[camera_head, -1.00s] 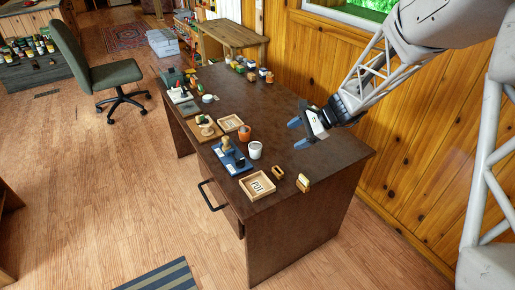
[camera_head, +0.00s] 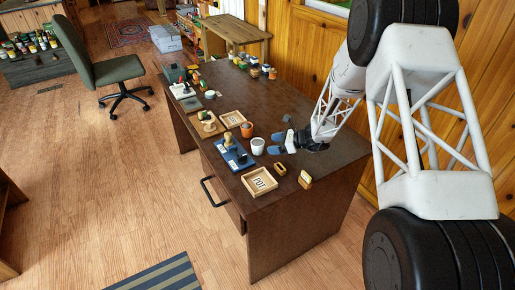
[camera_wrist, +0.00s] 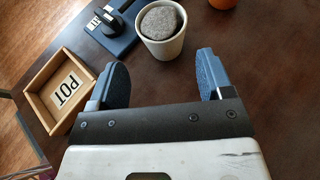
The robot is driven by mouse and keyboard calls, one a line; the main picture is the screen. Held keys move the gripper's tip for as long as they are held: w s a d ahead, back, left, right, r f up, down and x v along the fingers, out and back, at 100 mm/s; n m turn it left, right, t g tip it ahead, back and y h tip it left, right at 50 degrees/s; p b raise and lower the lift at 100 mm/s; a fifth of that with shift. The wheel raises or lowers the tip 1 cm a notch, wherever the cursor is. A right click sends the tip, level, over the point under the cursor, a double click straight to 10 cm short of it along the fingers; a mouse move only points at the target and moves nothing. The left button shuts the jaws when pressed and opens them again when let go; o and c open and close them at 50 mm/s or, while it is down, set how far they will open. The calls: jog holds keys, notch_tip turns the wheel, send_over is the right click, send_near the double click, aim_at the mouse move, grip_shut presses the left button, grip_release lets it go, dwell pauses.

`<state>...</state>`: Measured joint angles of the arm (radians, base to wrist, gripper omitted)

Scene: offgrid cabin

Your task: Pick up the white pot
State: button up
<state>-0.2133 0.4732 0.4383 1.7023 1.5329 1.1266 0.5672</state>
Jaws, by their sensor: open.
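The white pot (camera_head: 258,146) stands upright on the dark brown desk, with a grey rounded top inside its rim. It also shows in the wrist view (camera_wrist: 161,48), just beyond my fingertips. My gripper (camera_head: 275,143) is low over the desk, right beside the pot on its right. In the wrist view my gripper (camera_wrist: 163,75) has its two blue fingers spread wide, with nothing between them. The pot lies ahead of the gap, roughly centred on it. I cannot tell whether a finger touches the pot.
A wooden tray marked POT (camera_head: 259,182) lies near the desk's front edge. A blue tray (camera_head: 232,155) with stamp-like tools is left of the pot. An orange pot (camera_head: 247,129) stands behind it. Small wooden items (camera_head: 280,169) lie in front. The desk's back middle is clear.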

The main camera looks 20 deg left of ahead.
aim_at(258, 146)
jog(key=shift+w+a+f, duration=0.15)
jog(key=shift+f, duration=0.1)
jog(key=shift+x, duration=1.25)
jog(key=shift+x, duration=2.6)
jog(key=shift+r, duration=0.1)
jog(key=c, duration=0.7)
